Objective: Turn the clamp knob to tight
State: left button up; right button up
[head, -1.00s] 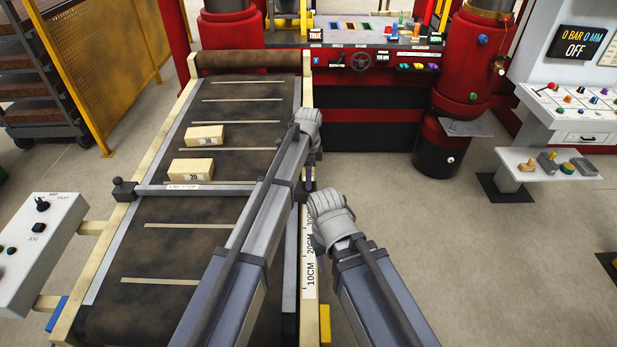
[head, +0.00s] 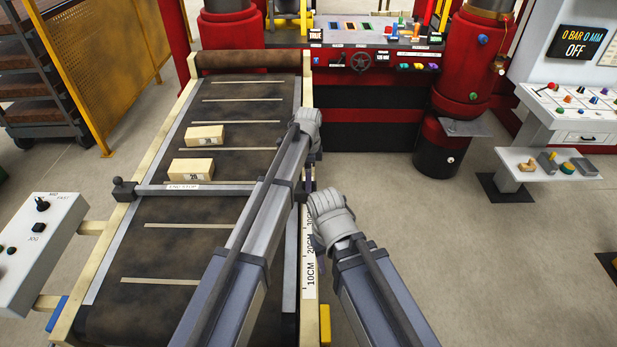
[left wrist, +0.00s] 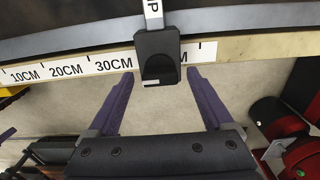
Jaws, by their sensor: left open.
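The black clamp block and knob (left wrist: 158,58) sits at the end of the end-stop bar, over the ruler edge just past the 30CM mark. A small white label shows at its lower edge. My left gripper (left wrist: 159,73) is open, with one purple finger on each side of the knob and small gaps between. In the head view my left arm mostly hides this end of the end-stop bar (head: 225,188); only a sliver of a purple finger (head: 312,178) shows.
The conveyor belt (head: 170,240) carries two pale bricks (head: 192,169) beyond the bar. A control box (head: 38,240) stands at the left, the red press (head: 365,90) at the back. Floor at the right (head: 450,240) is clear up to the small shelf (head: 548,168).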

pick_arm(q)
notch_tip(320, 180, up, 8)
jog(key=p, duration=0.7)
jog(key=shift+p, duration=0.4)
jog(key=shift+f, duration=0.1)
